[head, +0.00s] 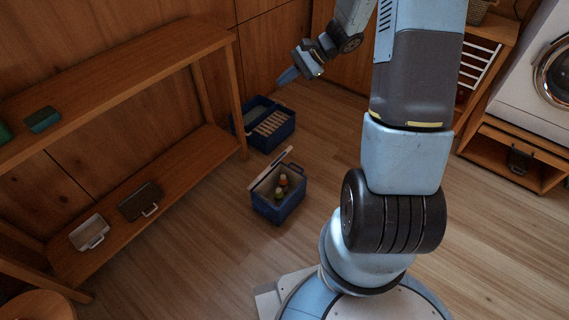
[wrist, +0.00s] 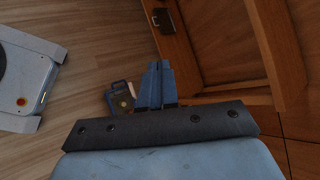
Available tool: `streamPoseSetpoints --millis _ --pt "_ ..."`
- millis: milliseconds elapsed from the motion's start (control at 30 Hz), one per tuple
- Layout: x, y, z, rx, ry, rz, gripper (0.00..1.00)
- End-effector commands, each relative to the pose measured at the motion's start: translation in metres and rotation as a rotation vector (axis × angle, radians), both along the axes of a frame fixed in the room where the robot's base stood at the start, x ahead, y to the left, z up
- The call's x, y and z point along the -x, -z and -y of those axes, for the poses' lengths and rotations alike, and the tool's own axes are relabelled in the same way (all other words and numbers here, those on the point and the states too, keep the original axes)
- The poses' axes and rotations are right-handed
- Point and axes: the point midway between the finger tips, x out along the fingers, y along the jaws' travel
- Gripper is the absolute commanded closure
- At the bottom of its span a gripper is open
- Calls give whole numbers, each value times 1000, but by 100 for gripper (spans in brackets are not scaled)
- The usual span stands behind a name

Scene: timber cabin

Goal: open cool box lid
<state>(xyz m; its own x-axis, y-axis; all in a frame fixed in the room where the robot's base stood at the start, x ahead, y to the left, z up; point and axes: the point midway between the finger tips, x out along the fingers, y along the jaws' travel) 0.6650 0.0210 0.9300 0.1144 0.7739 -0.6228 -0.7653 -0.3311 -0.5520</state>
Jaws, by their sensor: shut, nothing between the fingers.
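The cool box (head: 278,205) is a small blue box on the floor, at the middle of the head view. Its pale lid (head: 271,171) stands raised and tilted back at the upper left side, so the inside shows. Bottles (head: 283,183) with coloured tops stand in it. The cool box also shows in the wrist view (wrist: 128,105), partly hidden behind my gripper. My gripper (head: 286,77) is shut and empty, in the air well apart from the lid. Its blue fingers are together in the wrist view (wrist: 155,75).
A blue divided crate (head: 270,143) stands on the floor behind the cool box. A wooden shelf unit (head: 110,75) at left bears a white container (head: 90,232) and a dark container (head: 140,202) low down. A white washing machine (head: 530,90) is at right.

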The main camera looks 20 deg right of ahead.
Motion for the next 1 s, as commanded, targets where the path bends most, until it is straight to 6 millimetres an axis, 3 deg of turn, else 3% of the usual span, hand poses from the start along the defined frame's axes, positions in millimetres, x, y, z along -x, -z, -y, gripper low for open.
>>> streamPoseSetpoints --millis 200,500,733,1000 --pt "-28 63 16 -124 160 -89 100" --pt "-54 157 42 -268 397 -198 100" --pt "-59 236 62 -362 592 -277 100" --pt "-47 336 84 -446 834 -370 100"
